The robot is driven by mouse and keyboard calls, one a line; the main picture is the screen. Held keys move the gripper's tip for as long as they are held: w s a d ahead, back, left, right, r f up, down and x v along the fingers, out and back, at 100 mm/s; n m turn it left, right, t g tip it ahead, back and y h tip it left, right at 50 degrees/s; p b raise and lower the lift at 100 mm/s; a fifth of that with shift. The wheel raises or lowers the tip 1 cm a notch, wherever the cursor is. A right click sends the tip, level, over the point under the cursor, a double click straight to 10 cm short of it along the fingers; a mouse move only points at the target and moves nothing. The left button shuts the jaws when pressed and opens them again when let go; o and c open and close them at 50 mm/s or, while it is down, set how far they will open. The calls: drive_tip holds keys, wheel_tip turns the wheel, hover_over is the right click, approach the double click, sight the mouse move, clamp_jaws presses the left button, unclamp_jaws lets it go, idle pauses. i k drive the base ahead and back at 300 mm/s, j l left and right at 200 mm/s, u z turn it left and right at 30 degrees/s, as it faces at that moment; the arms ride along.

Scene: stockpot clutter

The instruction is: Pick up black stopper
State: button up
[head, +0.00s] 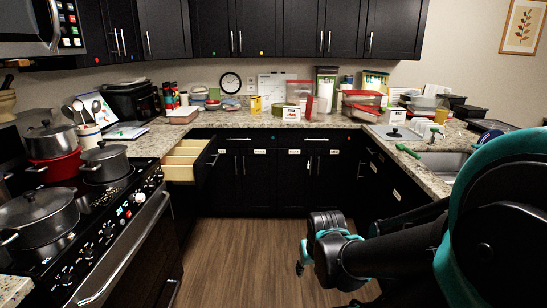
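A small dark object (395,133) rests on a grey-blue mat (412,136) on the right counter, beside the sink. It may be the black stopper, but it is too small to tell for sure. My gripper (308,254), black with teal parts, hangs low over the open floor in the middle of the kitchen. It is well below the counters and far from the mat. Nothing is seen held in it. Its fingers are partly turned away, so their opening is unclear.
The sink (443,161) is on the right, with a green-handled item (408,151) near it. An open drawer (188,160) juts out at the left. Pots, including a large lidded pot (38,218), stand on the stove. Containers crowd the back counter. The wooden floor (245,260) is clear.

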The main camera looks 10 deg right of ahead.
sight(394, 134)
drive_tip(key=i+z, duration=0.2)
drive_tip(key=i, duration=0.25)
drive_tip(key=i+j+z, duration=0.25)
drive_tip(key=i, duration=0.15)
drive_tip(key=i+j+z, duration=0.2)
drive_tip(key=i, duration=0.25)
drive_tip(key=i+j+z, duration=0.2)
drive_tip(key=i, duration=0.2)
